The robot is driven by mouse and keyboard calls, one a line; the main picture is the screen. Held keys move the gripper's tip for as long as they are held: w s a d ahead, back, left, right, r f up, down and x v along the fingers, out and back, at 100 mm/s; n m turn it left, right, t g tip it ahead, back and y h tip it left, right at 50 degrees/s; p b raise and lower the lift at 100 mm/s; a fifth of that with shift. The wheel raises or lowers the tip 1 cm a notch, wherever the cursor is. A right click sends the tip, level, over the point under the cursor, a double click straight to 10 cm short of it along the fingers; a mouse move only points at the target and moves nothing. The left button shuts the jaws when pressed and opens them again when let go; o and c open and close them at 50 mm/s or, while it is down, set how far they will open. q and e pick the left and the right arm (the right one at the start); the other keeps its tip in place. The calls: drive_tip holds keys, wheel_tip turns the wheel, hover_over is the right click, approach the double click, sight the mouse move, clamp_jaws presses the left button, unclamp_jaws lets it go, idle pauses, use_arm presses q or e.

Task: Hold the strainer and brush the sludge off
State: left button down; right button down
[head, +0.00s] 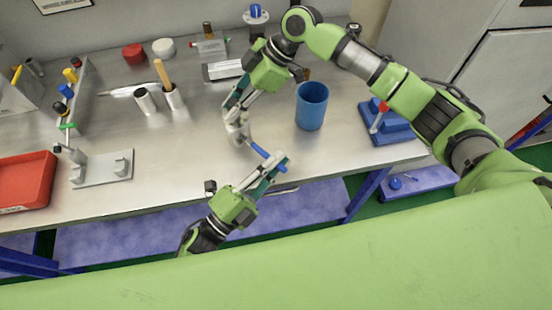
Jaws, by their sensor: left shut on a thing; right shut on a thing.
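My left gripper (275,168) comes up from the lower left and is shut on the blue-handled brush (259,150), above the table's front part. My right gripper (237,112) reaches down from the upper right and is shut on the small grey strainer (238,135). The blue handle runs from the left fingertips up and left to the strainer. The brush end is close to the strainer; I cannot tell whether they touch. The sludge is too small to make out.
A blue cup (311,108) stands right of the grippers. A blue fixture with a red-knobbed lever (392,127) is further right. Metal holders (146,101), one with a wooden handle, a grey plate fixture (103,170) and a red tray (24,181) are left. The front middle table is clear.

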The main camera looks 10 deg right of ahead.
use_arm(q)
drive_tip(key=shift+f, duration=0.15)
drive_tip(key=shift+f, duration=0.55)
drive_tip(key=shift+w+f, duration=0.15)
drive_tip(key=shift+f, duration=0.45)
drive_tip(key=shift+f, duration=0.1)
drive_tip(key=shift+s+f, duration=0.3)
drive_tip(key=shift+f, duration=0.3)
drive_tip(key=shift+a, duration=0.1)
drive_tip(key=shift+r, duration=0.5)
